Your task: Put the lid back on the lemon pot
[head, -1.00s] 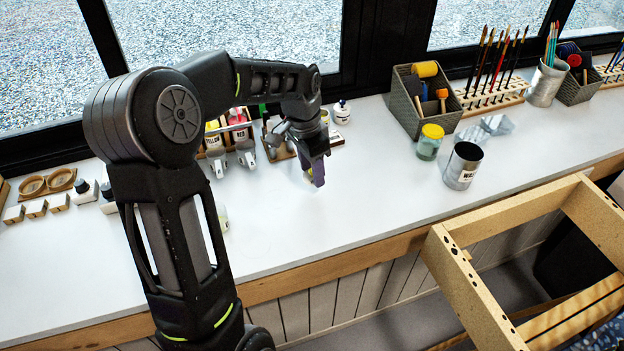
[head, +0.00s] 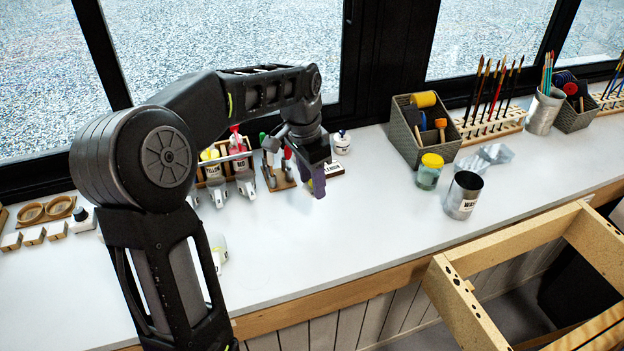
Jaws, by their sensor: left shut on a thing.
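My left gripper (head: 318,184), with purple fingertips, points down low over the white counter, in front of the small pots by the window. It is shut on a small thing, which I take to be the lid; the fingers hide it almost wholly. The lemon pot itself is not clearly visible; the gripper and wrist cover the spot by the plate. A small white pot with a dark top (head: 341,142) stands behind. My right gripper is not in view.
To the right are a yellow-lidded jar (head: 430,171), a waste tin (head: 463,195) and a grey basket (head: 424,124). The counter's front middle (head: 330,235) is clear.

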